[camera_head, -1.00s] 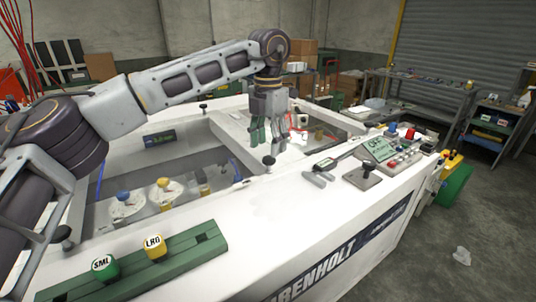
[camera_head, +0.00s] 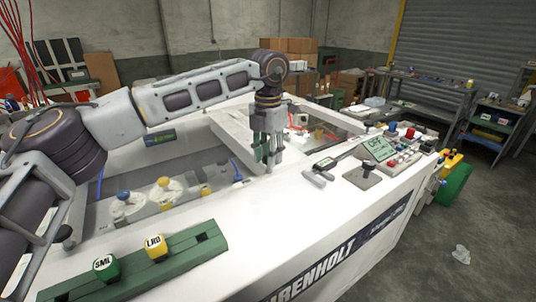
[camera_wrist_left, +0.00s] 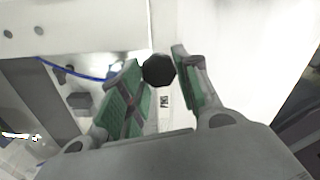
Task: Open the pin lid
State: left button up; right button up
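The black pin knob (camera_wrist_left: 158,70) shows between the tips of my left gripper (camera_wrist_left: 155,82) in the left wrist view. The green-padded fingers stand apart on both sides of it; I cannot tell whether either finger touches it. In the head view my left gripper (camera_head: 268,155) points down at the near rim of the white machine top (camera_head: 275,205), and its fingers mostly hide the knob. I cannot make out which panel is the pin lid. My right gripper is in neither view.
A green holder (camera_head: 210,246) with a green SML knob (camera_head: 105,267) and a yellow LRG knob (camera_head: 155,246) lies at the front left. A control panel with a screen (camera_head: 379,148) and a joystick (camera_head: 364,172) stand to the right. A recessed bay is left of the gripper.

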pick_arm(q)
grip_shut()
jog(key=shift+r, duration=0.1)
